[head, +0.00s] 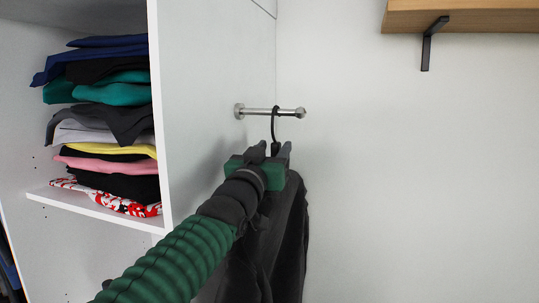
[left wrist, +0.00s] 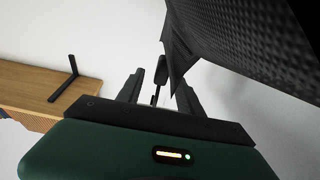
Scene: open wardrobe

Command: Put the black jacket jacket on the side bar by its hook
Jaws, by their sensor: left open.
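The metal side bar (head: 262,112) sticks out from the white wardrobe side panel. A dark hanger hook (head: 275,128) loops over the bar from above. The black jacket (head: 287,245) hangs below it, partly hidden behind my left arm. My left gripper (head: 271,150) is just below the bar, around the hook's lower stem, with its fingers apart. In the left wrist view the open fingers (left wrist: 158,95) stand on either side of a dark stem, and the jacket (left wrist: 245,45) fills the upper right. My right gripper is in neither view.
White shelves (head: 95,207) at the left hold a stack of folded clothes (head: 110,120). A wooden shelf (head: 460,16) with a black bracket (head: 428,45) is on the wall at the upper right. The wall right of the bar is clear.

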